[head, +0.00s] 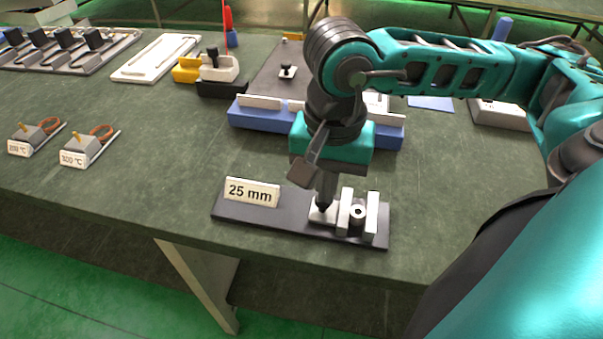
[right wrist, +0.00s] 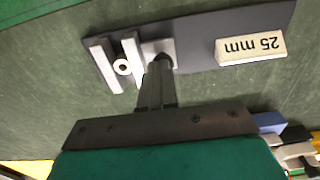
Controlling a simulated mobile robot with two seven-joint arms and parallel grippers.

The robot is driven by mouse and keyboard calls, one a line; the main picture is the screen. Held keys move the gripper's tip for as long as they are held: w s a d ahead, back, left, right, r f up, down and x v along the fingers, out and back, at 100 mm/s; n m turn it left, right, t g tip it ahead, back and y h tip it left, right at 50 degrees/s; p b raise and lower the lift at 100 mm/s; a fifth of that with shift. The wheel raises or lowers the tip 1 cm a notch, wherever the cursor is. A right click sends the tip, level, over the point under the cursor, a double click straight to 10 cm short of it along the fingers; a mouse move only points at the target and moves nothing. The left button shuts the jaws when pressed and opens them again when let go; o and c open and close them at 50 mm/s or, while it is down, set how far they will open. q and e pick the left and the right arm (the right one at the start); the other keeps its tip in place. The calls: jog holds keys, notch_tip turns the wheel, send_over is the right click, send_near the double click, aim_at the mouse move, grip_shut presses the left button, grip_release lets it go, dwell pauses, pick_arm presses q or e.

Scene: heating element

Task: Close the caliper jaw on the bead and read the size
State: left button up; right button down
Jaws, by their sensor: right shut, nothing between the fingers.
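The caliper is a dark plate (head: 230,210) near the front of the bench, with two pale upright jaws. The left jaw (head: 346,200) joins a pale block (head: 318,214); the right jaw (head: 372,217) stands near the plate's right end. The bead (head: 357,211), a small pale ring, sits between the jaws; it also shows in the right wrist view (right wrist: 122,67). It looks very close to both jaws, but contact is unclear. My right gripper (head: 324,205) is shut and empty, pointing down at the block beside the left jaw. A "25 mm" sign (head: 252,192) stands on the plate. My left gripper is not seen.
A blue-edged fixture (head: 262,117) stands behind the caliper, partly hidden by my right arm. Two tagged small parts (head: 83,151) lie at the left. A white tray (head: 155,58) and yellow and black blocks (head: 220,72) are farther back.

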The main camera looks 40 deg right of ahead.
jog(key=shift+s+r+p, duration=0.1)
jog(key=shift+r+p, duration=1.95)
jog(key=shift+r, duration=1.35)
